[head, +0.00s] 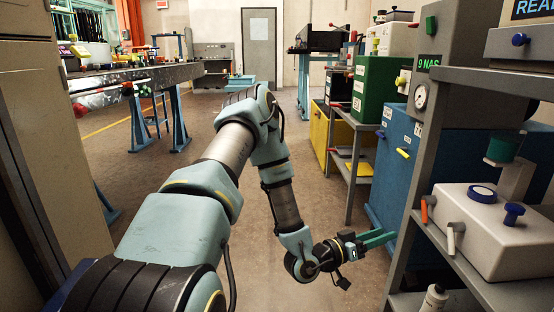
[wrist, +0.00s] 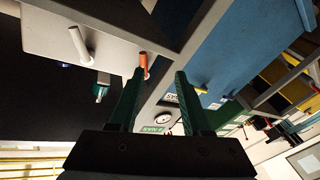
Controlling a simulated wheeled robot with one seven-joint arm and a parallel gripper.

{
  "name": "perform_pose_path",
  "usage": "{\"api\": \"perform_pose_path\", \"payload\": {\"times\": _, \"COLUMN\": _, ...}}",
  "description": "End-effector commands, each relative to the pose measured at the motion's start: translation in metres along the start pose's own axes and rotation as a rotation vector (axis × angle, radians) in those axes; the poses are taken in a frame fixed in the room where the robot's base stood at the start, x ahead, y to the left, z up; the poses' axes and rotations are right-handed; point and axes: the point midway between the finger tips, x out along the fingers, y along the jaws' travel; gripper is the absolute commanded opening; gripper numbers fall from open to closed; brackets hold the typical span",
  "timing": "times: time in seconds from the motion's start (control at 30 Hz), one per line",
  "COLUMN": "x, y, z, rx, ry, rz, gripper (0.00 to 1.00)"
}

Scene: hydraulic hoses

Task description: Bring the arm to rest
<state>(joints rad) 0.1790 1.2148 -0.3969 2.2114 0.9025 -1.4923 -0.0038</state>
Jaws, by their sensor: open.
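My arm reaches forward from the bottom left of the head view and bends down, with its end low in front of the shelf rack. My gripper (head: 385,238) has green fingers that point right, toward the rack post. In the wrist view my gripper (wrist: 157,75) shows its two fingers spread apart with nothing between them. Behind the fingers are the rack post and the orange handle (wrist: 144,64) of the white box. I cannot tell from these views how far the fingertips are from the post.
The grey rack (head: 425,160) on the right holds a white box (head: 490,232) with orange and white handles. A blue cabinet (head: 400,160) and a small grey table (head: 352,125) stand behind it. A workbench (head: 140,76) is at the far left. The middle floor (head: 300,160) is clear.

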Motion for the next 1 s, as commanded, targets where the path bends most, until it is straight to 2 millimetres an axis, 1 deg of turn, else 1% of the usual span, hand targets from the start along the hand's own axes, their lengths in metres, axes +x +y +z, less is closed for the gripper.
{"api": "perform_pose_path", "payload": {"times": 0.03, "x": -0.003, "y": -0.012, "z": -0.006, "rx": 0.047, "ry": -0.075, "rz": -0.041, "gripper": 0.48}}
{"api": "perform_pose_path", "payload": {"times": 0.07, "x": -0.006, "y": -0.021, "z": -0.008, "rx": 0.071, "ry": -0.127, "rz": -0.071, "gripper": 0.48}}
{"api": "perform_pose_path", "payload": {"times": 0.17, "x": -0.026, "y": -0.052, "z": -0.015, "rx": 0.138, "ry": -0.302, "rz": -0.194, "gripper": 0.48}}
{"api": "perform_pose_path", "payload": {"times": 0.2, "x": -0.038, "y": -0.065, "z": -0.019, "rx": 0.156, "ry": -0.37, "rz": -0.249, "gripper": 0.48}}
{"api": "perform_pose_path", "payload": {"times": 0.27, "x": -0.058, "y": -0.082, "z": -0.029, "rx": 0.176, "ry": -0.464, "rz": -0.335, "gripper": 0.48}}
{"api": "perform_pose_path", "payload": {"times": 0.3, "x": -0.073, "y": -0.092, "z": -0.035, "rx": 0.182, "ry": -0.523, "rz": -0.395, "gripper": 0.48}}
{"api": "perform_pose_path", "payload": {"times": 0.37, "x": -0.099, "y": -0.104, "z": -0.047, "rx": 0.182, "ry": -0.607, "rz": -0.488, "gripper": 0.48}}
{"api": "perform_pose_path", "payload": {"times": 0.4, "x": -0.117, "y": -0.111, "z": -0.056, "rx": 0.176, "ry": -0.657, "rz": -0.551, "gripper": 0.48}}
{"api": "perform_pose_path", "payload": {"times": 0.47, "x": -0.147, "y": -0.117, "z": -0.07, "rx": 0.156, "ry": -0.73, "rz": -0.645, "gripper": 0.48}}
{"api": "perform_pose_path", "payload": {"times": 0.5, "x": -0.167, "y": -0.119, "z": -0.079, "rx": 0.136, "ry": -0.773, "rz": -0.709, "gripper": 0.48}}
{"api": "perform_pose_path", "payload": {"times": 0.57, "x": -0.198, "y": -0.117, "z": -0.093, "rx": 0.095, "ry": -0.832, "rz": -0.8, "gripper": 0.48}}
{"api": "perform_pose_path", "payload": {"times": 0.6, "x": -0.218, "y": -0.114, "z": -0.102, "rx": 0.061, "ry": -0.867, "rz": -0.86, "gripper": 0.48}}
{"api": "perform_pose_path", "payload": {"times": 0.67, "x": -0.247, "y": -0.105, "z": -0.113, "rx": 0.001, "ry": -0.911, "rz": -0.941, "gripper": 0.48}}
{"api": "perform_pose_path", "payload": {"times": 0.7, "x": -0.264, "y": -0.097, "z": -0.119, "rx": -0.042, "ry": -0.936, "rz": -0.988, "gripper": 0.48}}
{"api": "perform_pose_path", "payload": {"times": 0.73, "x": -0.276, "y": -0.09, "z": -0.123, "rx": -0.075, "ry": -0.951, "rz": -1.02, "gripper": 0.48}}
{"api": "perform_pose_path", "payload": {"times": 0.8, "x": -0.299, "y": -0.075, "z": -0.13, "rx": -0.15, "ry": -0.978, "rz": -1.08, "gripper": 0.48}}
{"api": "perform_pose_path", "payload": {"times": 0.9, "x": -0.325, "y": -0.051, "z": -0.137, "rx": -0.253, "ry": -1.005, "rz": -1.143, "gripper": 0.48}}
{"api": "perform_pose_path", "payload": {"times": 1.0, "x": -0.345, "y": -0.027, "z": -0.141, "rx": -0.352, "ry": -1.021, "rz": -1.186, "gripper": 0.48}}
